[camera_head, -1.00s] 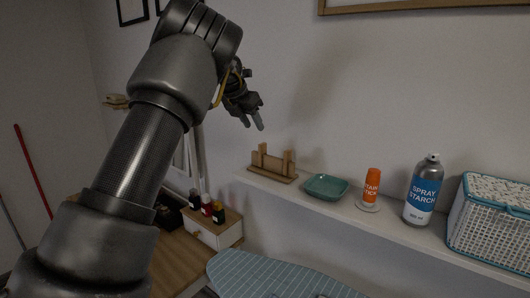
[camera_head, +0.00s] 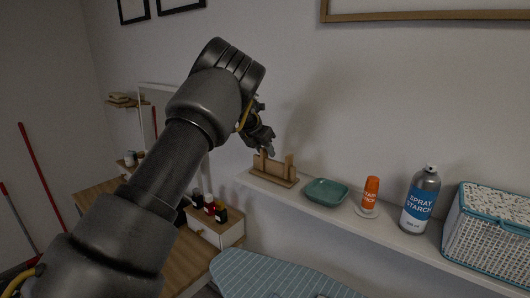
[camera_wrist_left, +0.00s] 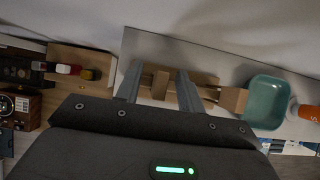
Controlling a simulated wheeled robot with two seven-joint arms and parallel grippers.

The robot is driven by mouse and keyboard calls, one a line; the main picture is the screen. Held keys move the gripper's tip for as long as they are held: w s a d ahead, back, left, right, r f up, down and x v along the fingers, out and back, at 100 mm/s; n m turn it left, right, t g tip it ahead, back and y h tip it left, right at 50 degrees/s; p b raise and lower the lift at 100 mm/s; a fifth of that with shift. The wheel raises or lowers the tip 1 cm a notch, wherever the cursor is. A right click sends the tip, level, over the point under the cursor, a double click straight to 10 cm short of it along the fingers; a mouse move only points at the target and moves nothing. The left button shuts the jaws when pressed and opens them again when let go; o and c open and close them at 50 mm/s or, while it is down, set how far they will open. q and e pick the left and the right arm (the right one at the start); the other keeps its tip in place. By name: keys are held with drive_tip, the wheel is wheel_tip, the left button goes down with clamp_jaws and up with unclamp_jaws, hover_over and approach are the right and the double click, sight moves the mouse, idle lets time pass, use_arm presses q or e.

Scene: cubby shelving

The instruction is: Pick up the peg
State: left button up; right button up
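A wooden stand (camera_head: 268,180) with two upright posts sits on the white shelf, at its left end. A small light-wood bar (camera_head: 275,168) shows between the posts; it may be the peg, but I cannot tell for sure. My left gripper (camera_head: 269,150) is just above the stand, pointing down at it. In the left wrist view its two fingers are apart, and one wooden post (camera_wrist_left: 160,84) shows between them, with nothing visibly gripped. The other post (camera_wrist_left: 233,99) and the bar (camera_wrist_left: 207,92) lie to the right of the fingers. My right gripper is out of view.
On the shelf (camera_head: 395,232), right of the stand, are a teal dish (camera_head: 326,192), an orange stain stick (camera_head: 370,191), a spray starch can (camera_head: 421,200) and a basket (camera_head: 488,225). A striped ironing board (camera_head: 285,275) and small bottles (camera_head: 209,206) are below.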

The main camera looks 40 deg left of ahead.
use_arm(q)
drive_tip(key=shift+s, duration=0.15)
drive_tip(key=shift+c, duration=0.7)
clamp_jaws()
drive_tip(key=shift+r, duration=0.15)
